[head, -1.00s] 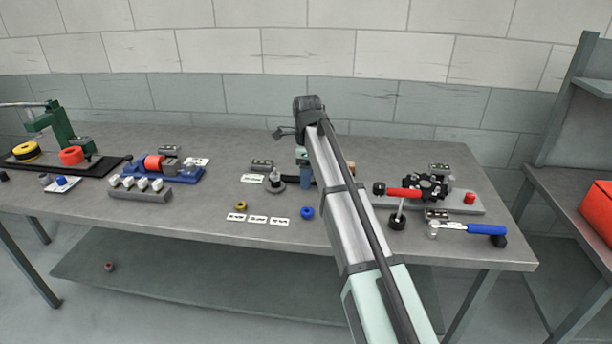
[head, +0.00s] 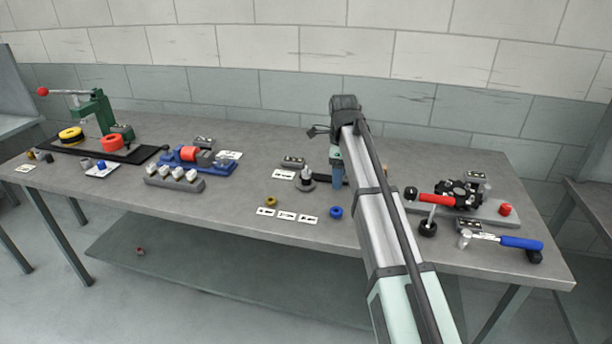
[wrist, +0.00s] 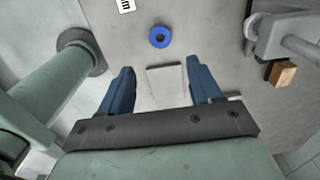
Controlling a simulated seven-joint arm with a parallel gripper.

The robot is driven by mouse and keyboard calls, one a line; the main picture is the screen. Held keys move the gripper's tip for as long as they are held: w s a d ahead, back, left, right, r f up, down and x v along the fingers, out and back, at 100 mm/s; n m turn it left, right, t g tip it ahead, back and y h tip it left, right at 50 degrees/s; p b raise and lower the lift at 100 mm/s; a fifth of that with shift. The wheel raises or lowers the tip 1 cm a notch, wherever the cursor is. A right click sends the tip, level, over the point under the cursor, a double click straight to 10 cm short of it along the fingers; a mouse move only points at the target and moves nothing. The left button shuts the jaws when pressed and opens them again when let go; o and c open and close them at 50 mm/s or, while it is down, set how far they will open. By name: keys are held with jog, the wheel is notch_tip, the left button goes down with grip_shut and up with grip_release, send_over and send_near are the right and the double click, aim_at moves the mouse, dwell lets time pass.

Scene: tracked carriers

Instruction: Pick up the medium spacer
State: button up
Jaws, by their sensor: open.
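I cannot tell from a label which is the medium one. The blue ring also shows in the wrist view (wrist: 159,37), beyond my fingertips and roughly midway between them. My gripper (wrist: 161,82) is open, with nothing held between its blue fingers. In the head view its blue finger (head: 338,177) shows behind the blue ring, beside the upright post (head: 306,179). My arm hides part of the bench there.
White label cards (head: 287,216) lie near the bench's front edge. A blue fixture (head: 213,165) and a grey block with white pieces (head: 175,179) stand left. A red-handled clamp fixture (head: 457,196) and blue-handled hammer (head: 500,241) lie right. Bench around the blue ring is mostly clear.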

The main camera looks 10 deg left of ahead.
jog(key=n+t+y, duration=0.2)
jog(key=n+t, duration=0.2)
jog(key=n, duration=2)
send_near(307, 169)
jog(key=shift+x, duration=5.05)
jog(key=shift+a, duration=0.1)
